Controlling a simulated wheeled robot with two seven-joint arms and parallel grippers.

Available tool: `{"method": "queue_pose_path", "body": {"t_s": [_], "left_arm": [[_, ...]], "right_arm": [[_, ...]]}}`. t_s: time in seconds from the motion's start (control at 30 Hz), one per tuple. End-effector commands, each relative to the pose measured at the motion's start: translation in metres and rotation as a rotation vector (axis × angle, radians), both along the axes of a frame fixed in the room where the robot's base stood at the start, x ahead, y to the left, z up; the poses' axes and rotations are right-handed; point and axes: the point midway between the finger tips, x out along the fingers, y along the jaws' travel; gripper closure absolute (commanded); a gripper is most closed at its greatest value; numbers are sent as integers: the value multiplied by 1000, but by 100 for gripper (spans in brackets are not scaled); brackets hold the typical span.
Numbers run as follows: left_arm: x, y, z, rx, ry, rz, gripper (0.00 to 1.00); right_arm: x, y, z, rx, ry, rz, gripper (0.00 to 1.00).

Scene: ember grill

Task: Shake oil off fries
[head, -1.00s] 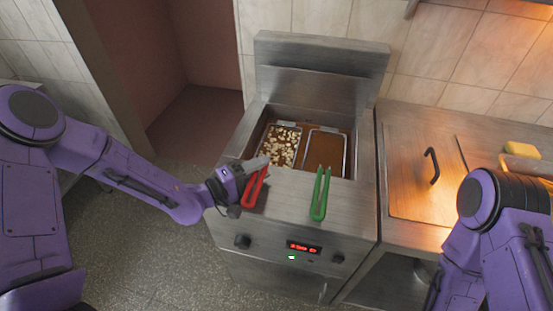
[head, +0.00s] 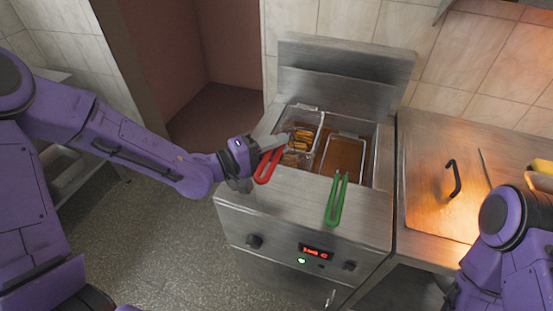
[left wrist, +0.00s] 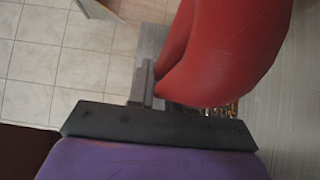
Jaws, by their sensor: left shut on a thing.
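My left gripper (head: 270,146) is shut on the red handle (head: 266,167) of the left fry basket (head: 319,122). The handle also fills much of the left wrist view (left wrist: 225,50), beside a dark finger. The wire basket is lifted at the left side of the fryer well, with golden fries (head: 301,138) inside. Whether its bottom clears the oil is hard to tell. The right basket (head: 344,137), with a green handle (head: 336,200), sits in the brown oil and looks empty. My right arm shows at the lower right, but its gripper is out of view.
The steel fryer (head: 300,215) has knobs and a lit red display (head: 316,252) on its front. A steel counter with a black-handled lid (head: 430,200) adjoins on the right. A yellow object (head: 541,166) lies at the far right.

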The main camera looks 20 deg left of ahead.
Motion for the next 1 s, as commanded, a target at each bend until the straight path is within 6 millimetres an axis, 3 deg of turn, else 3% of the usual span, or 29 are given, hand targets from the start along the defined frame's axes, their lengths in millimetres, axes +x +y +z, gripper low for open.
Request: {"method": "queue_pose_path", "body": {"t_s": [0.1, 0.47, 1.0], "left_arm": [[0, 0, 10, 0, -4, 0, 100], [0, 0, 16, 0, -3, 0, 100], [0, 0, 104, -1, -2, 0, 100]], "right_arm": [[0, 0, 0, 0, 0, 0, 57], [0, 0, 5, 0, 0, 0, 57], [0, 0, 95, 0, 0, 0, 57]]}}
